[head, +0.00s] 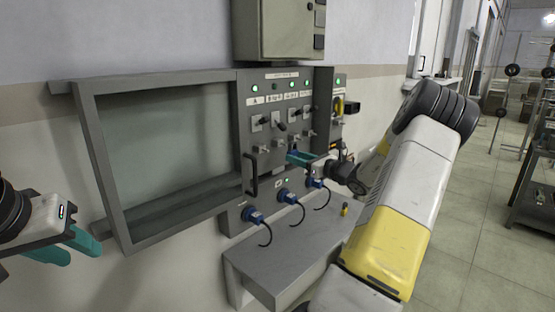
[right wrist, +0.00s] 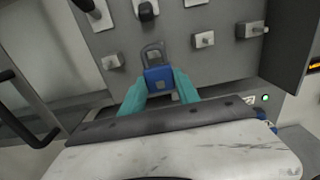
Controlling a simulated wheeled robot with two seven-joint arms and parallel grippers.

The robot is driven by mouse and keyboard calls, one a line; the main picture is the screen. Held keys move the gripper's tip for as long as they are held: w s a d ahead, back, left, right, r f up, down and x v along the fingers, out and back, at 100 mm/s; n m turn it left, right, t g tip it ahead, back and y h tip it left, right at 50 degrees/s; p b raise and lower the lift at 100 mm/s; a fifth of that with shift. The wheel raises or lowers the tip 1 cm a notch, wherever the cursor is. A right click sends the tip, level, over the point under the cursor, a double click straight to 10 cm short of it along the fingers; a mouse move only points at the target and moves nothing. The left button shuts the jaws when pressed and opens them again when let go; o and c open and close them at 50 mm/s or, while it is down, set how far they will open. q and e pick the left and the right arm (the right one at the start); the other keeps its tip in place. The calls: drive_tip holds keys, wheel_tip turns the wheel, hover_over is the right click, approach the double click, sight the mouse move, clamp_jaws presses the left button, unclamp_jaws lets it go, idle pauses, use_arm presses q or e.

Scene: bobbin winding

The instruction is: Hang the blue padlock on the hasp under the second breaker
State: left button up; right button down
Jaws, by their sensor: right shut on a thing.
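My right gripper (head: 296,156) is shut on the blue padlock (right wrist: 158,78), close to the front of the grey breaker panel (head: 243,118). In the right wrist view the teal fingers (right wrist: 160,92) grip the padlock's body at both sides. Its grey shackle (right wrist: 152,52) points up toward the panel, below a dark breaker handle (right wrist: 147,9). Small hasps show to its left (right wrist: 112,61) and right (right wrist: 204,40). The hasp between them is not clearly visible; I cannot tell whether the shackle is around it. My left gripper (head: 68,249) is open and empty at the far left.
An open framed door (head: 88,150) stands left of the panel, with a black handle (head: 251,174). Blue plugs with cables (head: 254,215) sit below the breakers. A grey shelf (head: 265,268) juts out beneath. A cabinet (head: 275,30) hangs above.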

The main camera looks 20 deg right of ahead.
drive_tip(key=shift+x, duration=1.15)
drive_tip(key=shift+w+a, duration=0.1)
drive_tip(key=shift+w, duration=0.15)
drive_tip(key=shift+x, duration=0.75)
drive_tip(key=shift+w+a, duration=0.1)
drive_tip(key=shift+f, duration=0.55)
idle(0.5)
drive_tip(key=c, duration=0.8)
unclamp_jaws()
drive_tip(key=shift+v, duration=3.9)
